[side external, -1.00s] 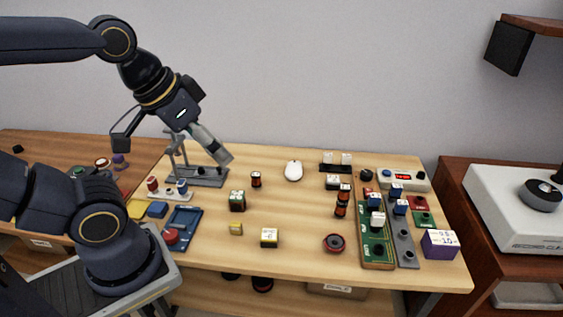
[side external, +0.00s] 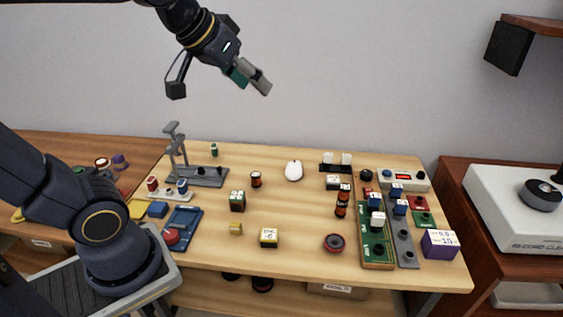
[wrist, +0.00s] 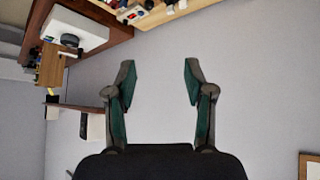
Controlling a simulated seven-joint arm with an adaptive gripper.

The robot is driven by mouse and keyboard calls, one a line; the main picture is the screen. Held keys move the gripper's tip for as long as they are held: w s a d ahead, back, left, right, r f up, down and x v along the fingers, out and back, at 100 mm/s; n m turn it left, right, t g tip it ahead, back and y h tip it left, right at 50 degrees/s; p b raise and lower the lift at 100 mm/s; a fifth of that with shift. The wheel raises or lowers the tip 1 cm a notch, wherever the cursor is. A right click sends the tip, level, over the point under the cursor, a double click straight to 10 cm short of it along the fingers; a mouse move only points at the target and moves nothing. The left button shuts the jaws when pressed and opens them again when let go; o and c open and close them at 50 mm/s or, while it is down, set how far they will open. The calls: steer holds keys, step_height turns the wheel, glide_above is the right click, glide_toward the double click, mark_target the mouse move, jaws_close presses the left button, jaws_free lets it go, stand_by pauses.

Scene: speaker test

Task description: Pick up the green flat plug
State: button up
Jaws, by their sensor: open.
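My gripper (side external: 255,82) is open and empty, raised high above the back left of the table, in front of the wall. In the wrist view my gripper (wrist: 158,72) has its two fingers wide apart, with only grey wall between them. A flat green piece with a dark knob (side external: 424,218) lies at the right of the table, below a red one. I cannot tell for certain which of these is the green flat plug. My gripper is far from both.
A grey stand (side external: 207,178) stands at the table's left. A green board (side external: 376,246) and a grey strip (side external: 404,240) hold several pieces at the right. A purple-sided box (side external: 440,244) sits at the right edge.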

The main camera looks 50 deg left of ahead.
steer(key=w+a+n+y, duration=0.2)
steer(key=w+a, duration=0.6)
steer(key=w, duration=0.1)
steer(key=n+g+y, duration=0.1)
steer(key=n+g, duration=0.5)
steer(key=n, duration=0.1)
glide_above(214, 145)
steer(key=s+d, duration=0.3)
steer(key=d, duration=0.2)
step_height(214, 145, down, 29)
steer(key=x, duration=1)
steer(key=shift+a+x, duration=0.2)
steer(key=shift+x, duration=1.3)
steer(key=shift+a+x, duration=0.2)
steer(key=shift+x, duration=1.3)
steer(key=shift+w+r, duration=0.2)
jaws_close()
